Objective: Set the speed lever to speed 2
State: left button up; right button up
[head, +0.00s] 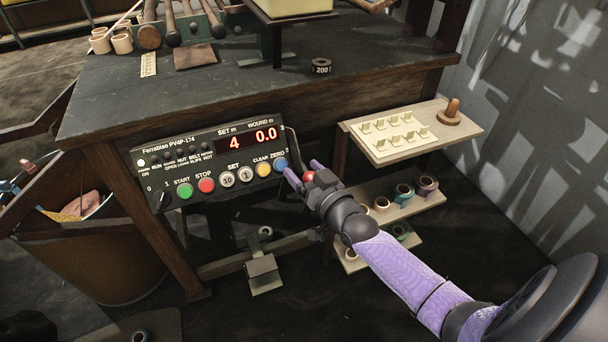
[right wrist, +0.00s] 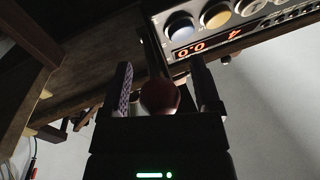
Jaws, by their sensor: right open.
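The speed lever has a red ball knob (head: 308,177) and stands at the right side of the control box (head: 210,160). Its shaft and scale are mostly hidden, so I cannot tell its setting. My right gripper (head: 304,171) is open around the knob, with one finger on each side. In the right wrist view the red knob (right wrist: 160,96) sits between the two fingers (right wrist: 162,90), with a gap to each side. The box display reads SET 4 and WOUND 0.0. My left gripper is not in view.
The wooden bench (head: 110,110) is above and behind the box. A tape roll (head: 321,66) marked 200 sits on it. A side shelf (head: 385,150) with small tags is at right, and tape rolls (head: 404,193) lie on a lower shelf. A bin (head: 95,262) stands at left.

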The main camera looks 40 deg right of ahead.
grip_shut()
dwell(0.3)
dwell(0.7)
dwell(0.4)
